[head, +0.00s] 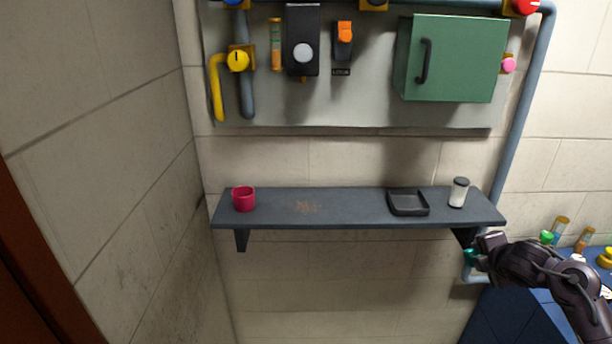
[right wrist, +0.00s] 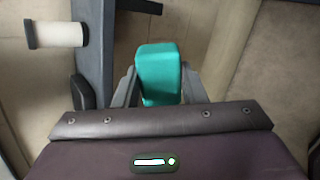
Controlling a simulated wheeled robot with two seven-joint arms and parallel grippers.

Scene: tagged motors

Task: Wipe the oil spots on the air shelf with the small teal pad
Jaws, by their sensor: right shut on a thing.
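The air shelf (head: 340,213) is a dark blue-grey board on the wall in the head view. A brownish speckled oil spot (head: 306,207) lies on its top, left of the middle. My right gripper (head: 472,258) is below and in front of the shelf's right end. It is shut on the small teal pad (right wrist: 159,72), which stands between its fingers in the right wrist view. The pad shows as a bit of teal in the head view (head: 469,257), partly hidden. The pad is apart from the oil spot. My left gripper is not in view.
On the shelf are a red cup (head: 243,198) at the left, a black tray (head: 408,203) and a white dark-lidded jar (head: 459,192) at the right. A panel with a green cabinet (head: 452,58) hangs above. A blue surface with several small items stands at the far right.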

